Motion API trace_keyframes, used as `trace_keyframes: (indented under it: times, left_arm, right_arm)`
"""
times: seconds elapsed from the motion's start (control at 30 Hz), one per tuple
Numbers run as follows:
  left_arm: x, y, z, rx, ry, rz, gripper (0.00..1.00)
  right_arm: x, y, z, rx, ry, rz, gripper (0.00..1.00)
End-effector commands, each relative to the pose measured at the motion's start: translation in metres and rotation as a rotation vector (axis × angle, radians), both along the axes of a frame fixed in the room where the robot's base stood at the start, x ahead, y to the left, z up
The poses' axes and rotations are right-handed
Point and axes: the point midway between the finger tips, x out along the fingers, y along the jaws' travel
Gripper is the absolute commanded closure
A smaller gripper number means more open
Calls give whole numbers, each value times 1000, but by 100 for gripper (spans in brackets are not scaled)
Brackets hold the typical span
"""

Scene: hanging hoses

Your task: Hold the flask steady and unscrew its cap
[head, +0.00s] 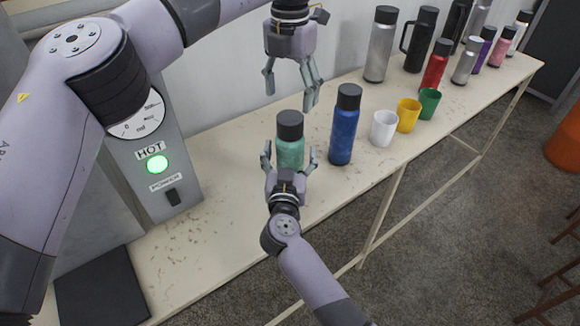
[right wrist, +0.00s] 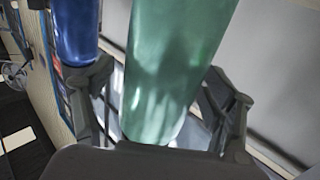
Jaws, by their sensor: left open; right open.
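A green flask (head: 290,152) with a black cap (head: 290,125) stands upright on the bench. My right gripper (head: 289,160) is open, with its fingers on either side of the flask's body; contact cannot be told. In the right wrist view the green flask (right wrist: 172,70) lies between the open fingers of my right gripper (right wrist: 165,95). My left gripper (head: 291,95) is open and empty, pointing down above the black cap with a gap between them. The cap is outside the right wrist view.
A blue flask (head: 345,125) stands just right of the green one and shows in the right wrist view (right wrist: 76,30). White (head: 384,128), yellow (head: 408,115) and green cups (head: 429,103) stand farther right, with several flasks behind. A grey HOT machine (head: 165,185) stands left.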

Motion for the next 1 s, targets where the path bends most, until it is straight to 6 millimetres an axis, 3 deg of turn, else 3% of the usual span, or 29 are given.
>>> trace_keyframes:
  times: [0.23,1.0]
  left_arm:
    - [0,0,0,0,0,0,32]
    - [0,0,0,0,0,0,32]
  right_arm:
    - [0,0,0,1,0,0,23]
    - [0,0,0,1,0,-1,74]
